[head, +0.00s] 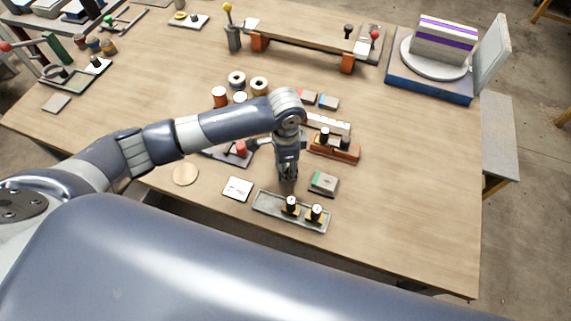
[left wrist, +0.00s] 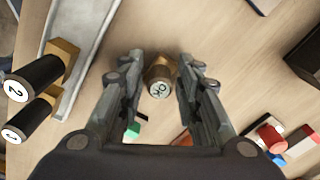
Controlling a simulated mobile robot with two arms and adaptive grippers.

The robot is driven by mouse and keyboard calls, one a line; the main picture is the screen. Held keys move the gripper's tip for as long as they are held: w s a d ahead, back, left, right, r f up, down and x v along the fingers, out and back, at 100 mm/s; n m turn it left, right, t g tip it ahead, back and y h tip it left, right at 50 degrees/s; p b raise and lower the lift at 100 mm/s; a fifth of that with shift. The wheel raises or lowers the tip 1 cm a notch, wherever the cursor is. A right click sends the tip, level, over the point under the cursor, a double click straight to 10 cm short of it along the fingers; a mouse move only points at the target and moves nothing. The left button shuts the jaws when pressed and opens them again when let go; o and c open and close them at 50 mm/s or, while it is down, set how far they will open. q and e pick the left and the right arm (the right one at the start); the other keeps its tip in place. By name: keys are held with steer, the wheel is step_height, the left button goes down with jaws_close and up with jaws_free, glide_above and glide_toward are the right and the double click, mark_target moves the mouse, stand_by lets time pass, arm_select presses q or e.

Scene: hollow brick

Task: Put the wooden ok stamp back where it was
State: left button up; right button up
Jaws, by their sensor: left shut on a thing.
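The wooden ok stamp (left wrist: 158,86) shows in the left wrist view, its round OK label facing the camera. My left gripper (left wrist: 156,72) is shut on it, one finger on each side. In the head view my left gripper (head: 287,177) points down just behind the grey metal tray (head: 268,208), and the stamp is mostly hidden by the fingers. The tray also shows in the left wrist view (left wrist: 90,55), with two black-handled stamps (head: 291,204) (head: 316,213) standing toward its right end in the head view. The tray's left part is bare. My right gripper is not in view.
A green-and-grey box (head: 323,183) lies close right of the gripper and a white card (head: 237,189) to its left. The table in front of the tray is clear.

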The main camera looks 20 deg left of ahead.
arm_select(q)
steer(key=o, duration=0.9)
steer(key=shift+f, duration=0.1)
steer(key=shift+c, duration=0.2)
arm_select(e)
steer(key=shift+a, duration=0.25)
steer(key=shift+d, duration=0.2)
arm_select(q)
steer(key=shift+r, duration=0.25)
step_height(320, 180, up, 12)
steer(key=b, duration=0.1)
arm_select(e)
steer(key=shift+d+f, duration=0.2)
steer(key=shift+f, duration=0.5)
arm_select(q)
steer(key=shift+f, duration=0.1)
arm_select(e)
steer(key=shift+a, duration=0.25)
arm_select(q)
steer(key=shift+s, duration=0.1)
